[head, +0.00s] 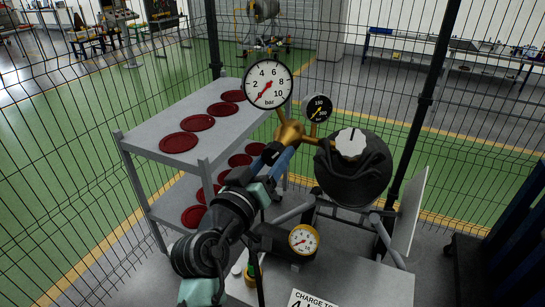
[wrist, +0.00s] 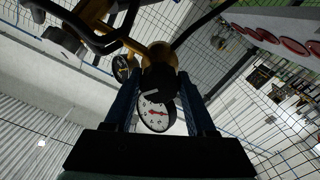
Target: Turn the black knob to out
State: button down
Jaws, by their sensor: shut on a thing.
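The black knob (wrist: 158,82) sits on the brass regulator (wrist: 160,53) and shows between the two blue fingers in the wrist view. A light mark shows on the knob, but its lettering is too small to read. My gripper (wrist: 162,92) is shut on the knob. In the head view my gripper (head: 279,155) reaches up to the brass regulator (head: 290,132), and the fingers largely hide the knob.
A dark cylinder with a white knob (head: 351,142) stands right of my gripper. A grey shelf (head: 130,141) with red discs is at the left. A smaller yellow-rimmed gauge (head: 303,239) sits on the bench below. Wire fencing surrounds the bay.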

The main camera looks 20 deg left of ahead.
jog(key=n+p, duration=0.1)
jog(key=n, duration=0.2)
jog(key=shift+d+n, duration=0.1)
jog(key=shift+n, duration=0.3)
jog(key=shift+n+p, duration=0.75)
jog(key=shift+n, duration=1.15)
jog(key=shift+c, duration=1.1)
grip_release()
jog(key=shift+r, duration=0.1)
jog(key=shift+s, duration=0.15)
jog(key=s+b, duration=0.4)
jog(key=s, duration=0.8)
jog(key=shift+s+a, duration=0.25)
jog(key=shift+s, duration=0.15)
